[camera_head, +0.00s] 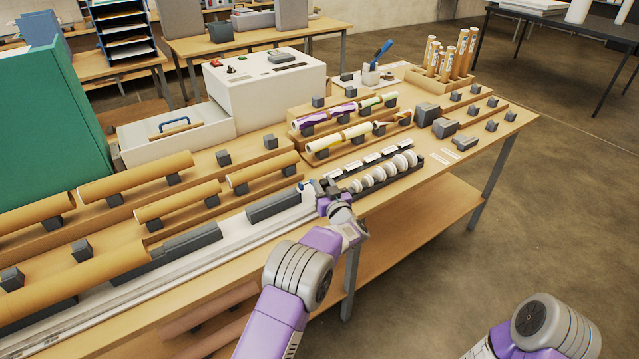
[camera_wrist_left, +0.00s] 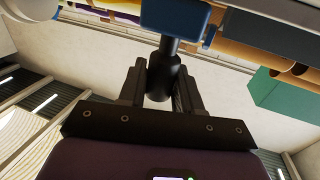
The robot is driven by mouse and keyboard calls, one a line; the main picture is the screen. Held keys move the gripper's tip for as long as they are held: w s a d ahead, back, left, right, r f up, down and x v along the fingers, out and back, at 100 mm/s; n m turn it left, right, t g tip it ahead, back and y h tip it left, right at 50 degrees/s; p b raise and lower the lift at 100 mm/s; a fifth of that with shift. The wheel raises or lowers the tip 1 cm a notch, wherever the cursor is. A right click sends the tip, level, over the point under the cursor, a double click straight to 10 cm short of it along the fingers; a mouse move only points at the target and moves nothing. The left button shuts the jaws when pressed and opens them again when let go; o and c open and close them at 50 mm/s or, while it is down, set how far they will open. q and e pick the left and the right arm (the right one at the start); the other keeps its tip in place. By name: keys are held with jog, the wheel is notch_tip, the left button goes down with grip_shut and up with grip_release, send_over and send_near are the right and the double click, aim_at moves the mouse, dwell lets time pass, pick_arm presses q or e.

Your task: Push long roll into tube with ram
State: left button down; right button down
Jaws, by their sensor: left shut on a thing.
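My left gripper (camera_head: 327,199) is shut on the dark upright handle of the ram, which shows between the fingers in the left wrist view (camera_wrist_left: 162,78). The ram's blue block (camera_wrist_left: 176,16) sits at the handle's far end; a little blue also shows beside the gripper in the head view (camera_head: 301,186). The gripper is at the right end of a long pale rail (camera_head: 225,242). A long brown tube (camera_head: 75,284) lies along the rail's left part. I cannot make out a roll on the rail or inside this tube. My right gripper is out of view.
Several brown tubes (camera_head: 178,202) lie on wooden racks behind the rail. Printed rolls (camera_head: 345,138) rest on stands at the back. White end caps (camera_head: 380,174) sit in a dark rack right of my left gripper. A white machine (camera_head: 265,90) and green box (camera_head: 45,130) stand behind.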

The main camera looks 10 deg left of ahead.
pick_arm(q)
jog(key=shift+w+d+r, duration=0.1)
jog(key=shift+d+r, duration=0.05)
jog(key=c, duration=1)
grip_release()
jog(key=shift+o, duration=0.5)
jog(key=shift+w, duration=0.15)
jog(key=v, duration=0.7)
jog(key=shift+s+d+p, duration=0.2)
jog(key=shift+s+p, duration=0.1)
jog(key=shift+p, duration=0.05)
